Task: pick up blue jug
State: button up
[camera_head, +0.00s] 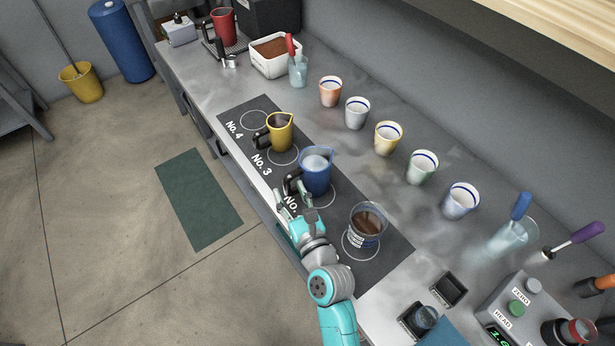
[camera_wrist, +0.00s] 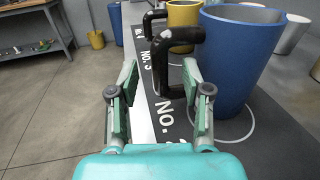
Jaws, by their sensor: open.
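The blue jug (camera_head: 316,174) stands upright on the dark mat, with its black handle (camera_head: 293,182) toward the counter's front edge. Something pale shows inside it in the head view. In the wrist view the jug (camera_wrist: 236,62) fills the right side, and its black handle (camera_wrist: 172,60) is ahead of the gap between my fingers. My gripper (camera_head: 292,206) is open and empty, just in front of the handle on the near side. In the wrist view my gripper (camera_wrist: 160,98) has its right finger close to the handle's lower end; I cannot tell whether they touch.
A yellow jug (camera_head: 281,132) stands behind on the same mat (camera_head: 385,262). A glass of brown liquid (camera_head: 366,226) stands on the mat near my arm. Several cups, including a white one (camera_head: 357,112), line the back.

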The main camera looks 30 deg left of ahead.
jog(key=shift+x, duration=1.45)
grip_shut()
